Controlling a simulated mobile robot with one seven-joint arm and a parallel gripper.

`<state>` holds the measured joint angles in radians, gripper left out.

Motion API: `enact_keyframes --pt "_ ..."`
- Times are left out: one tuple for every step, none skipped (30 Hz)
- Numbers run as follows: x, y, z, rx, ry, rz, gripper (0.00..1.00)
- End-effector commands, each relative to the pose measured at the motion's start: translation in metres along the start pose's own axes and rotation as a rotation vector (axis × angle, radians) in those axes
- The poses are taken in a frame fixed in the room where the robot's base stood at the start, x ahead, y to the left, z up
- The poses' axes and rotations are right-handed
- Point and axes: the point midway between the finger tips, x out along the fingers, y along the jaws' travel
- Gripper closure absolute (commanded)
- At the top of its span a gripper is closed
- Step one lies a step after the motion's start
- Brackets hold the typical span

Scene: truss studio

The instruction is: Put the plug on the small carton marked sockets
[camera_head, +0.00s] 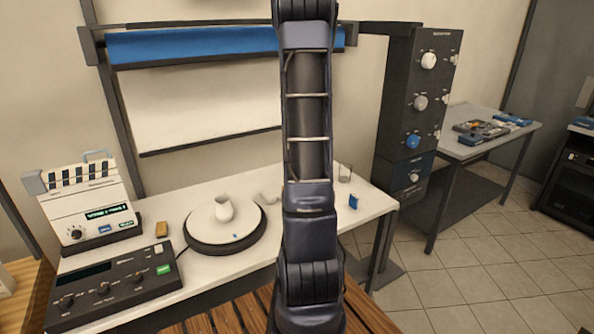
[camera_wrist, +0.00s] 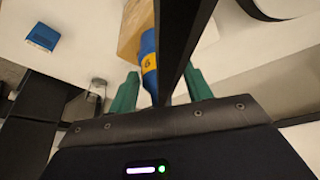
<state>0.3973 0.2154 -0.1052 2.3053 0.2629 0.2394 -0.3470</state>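In the wrist view, a blue plug with a yellow band (camera_wrist: 149,62) lies between the green fingers of my gripper (camera_wrist: 161,80). The fingers stand apart, with gaps beside the plug, so my gripper looks open. A tan carton (camera_wrist: 130,38) is just beyond the fingers, and the plug overlaps its right side in the picture. I cannot tell whether they touch, and no marking on the carton is readable. A dark bar covers part of the plug and carton. In the head view my arm hides the gripper, plug and carton.
A small blue box (camera_head: 353,201) and a clear glass (camera_head: 345,173) stand near the white table's right end. Control boxes (camera_head: 115,285) fill the left end. A dark knobbed tower (camera_head: 412,100) stands right.

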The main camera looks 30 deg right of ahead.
Motion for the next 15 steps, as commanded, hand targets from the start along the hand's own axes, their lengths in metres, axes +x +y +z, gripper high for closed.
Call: enact_keyframes --pt "0.000 0.000 0.000 0.000 0.000 0.000 0.44" --pt "0.000 0.000 0.000 0.000 0.000 0.000 0.44" --pt "0.000 0.000 0.000 0.000 0.000 0.000 0.44" --pt "0.000 0.000 0.000 0.000 0.000 0.000 0.44" --pt "0.000 0.000 0.000 0.000 0.000 0.000 0.44" --pt "0.000 0.000 0.000 0.000 0.000 0.000 0.44" --pt "0.000 0.000 0.000 0.000 0.000 0.000 0.44" --pt "0.000 0.000 0.000 0.000 0.000 0.000 0.44" --pt "-0.001 0.000 0.000 0.000 0.001 0.000 0.44" --pt "-0.002 0.000 -0.001 0.000 0.001 0.000 0.44" --pt "-0.003 0.000 -0.001 0.000 0.002 0.000 0.44" --pt "-0.005 0.000 -0.002 0.000 0.002 0.001 0.44" --pt "-0.007 0.000 -0.002 0.000 0.003 0.001 0.44" --pt "-0.009 0.000 -0.002 -0.001 0.003 0.000 0.44" --pt "-0.013 0.000 -0.002 -0.001 0.002 0.000 0.44"
